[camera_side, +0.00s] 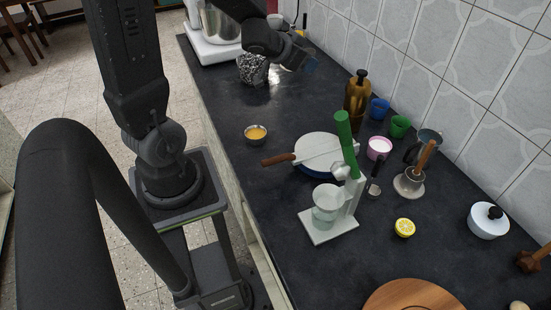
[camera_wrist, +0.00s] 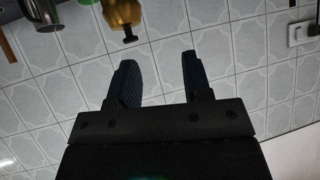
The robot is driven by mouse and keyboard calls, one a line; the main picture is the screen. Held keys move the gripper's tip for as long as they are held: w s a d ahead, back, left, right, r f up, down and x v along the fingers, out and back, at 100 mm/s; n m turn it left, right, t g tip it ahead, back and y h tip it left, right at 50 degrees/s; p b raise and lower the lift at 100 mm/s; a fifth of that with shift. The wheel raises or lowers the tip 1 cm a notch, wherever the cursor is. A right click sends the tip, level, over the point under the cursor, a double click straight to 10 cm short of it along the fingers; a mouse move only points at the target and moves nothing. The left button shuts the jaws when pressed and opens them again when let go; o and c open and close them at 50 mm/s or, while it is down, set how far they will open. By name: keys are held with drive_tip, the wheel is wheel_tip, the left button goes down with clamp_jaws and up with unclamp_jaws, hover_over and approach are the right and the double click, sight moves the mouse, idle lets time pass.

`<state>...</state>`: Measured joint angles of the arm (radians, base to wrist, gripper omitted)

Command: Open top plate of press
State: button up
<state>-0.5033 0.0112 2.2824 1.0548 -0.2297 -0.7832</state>
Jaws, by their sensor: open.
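The press (camera_side: 331,207) stands on the dark counter in the side view. It has a pale base, a pale upright, a clear cup-like part and a green handle (camera_side: 343,130) pointing up. From this angle I cannot tell how its top plate sits. My gripper (camera_side: 311,64) is at the far end of the counter, well away from the press and above the counter. In the wrist view my gripper (camera_wrist: 160,82) shows two dark fingers apart with nothing between them, facing the tiled wall. The press does not show in the wrist view.
A white pan (camera_side: 318,148) with a brown handle stands just behind the press. A golden bottle (camera_side: 357,97), blue cup (camera_side: 379,108) and green cup (camera_side: 399,126) line the wall. A lemon half (camera_side: 404,227) and wooden board (camera_side: 412,295) lie nearer.

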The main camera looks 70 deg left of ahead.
sight(275, 160)
wheel_tip(275, 160, down, 7)
drive_tip(key=a+h, duration=0.2)
drive_tip(key=h, duration=0.2)
drive_tip(key=s+f+g+h, duration=0.1)
drive_tip(key=s+f+h, duration=0.2)
drive_tip(key=s, duration=0.1)
drive_tip(key=s+f+g+h, duration=0.1)
drive_tip(key=s+f+h, duration=0.2)
drive_tip(key=s, duration=0.1)
drive_tip(key=s+d+f+n+g+h, duration=0.1)
drive_tip(key=s+f+h, duration=0.2)
drive_tip(key=s, duration=0.1)
drive_tip(key=shift+s+h, duration=0.3)
drive_tip(key=s+h, duration=0.1)
drive_tip(key=s, duration=0.1)
drive_tip(key=s+g+h, duration=0.1)
drive_tip(key=s+n+h, duration=0.1)
drive_tip(key=s, duration=0.1)
drive_tip(key=shift+s+d+f+g+h, duration=0.25)
drive_tip(key=shift+s+g+h, duration=0.05)
drive_tip(key=shift+h, duration=0.1)
drive_tip(key=shift+s+d, duration=0.1)
drive_tip(key=shift+d, duration=0.45)
drive_tip(key=x, duration=1.3)
drive_tip(key=shift+a, duration=0.15)
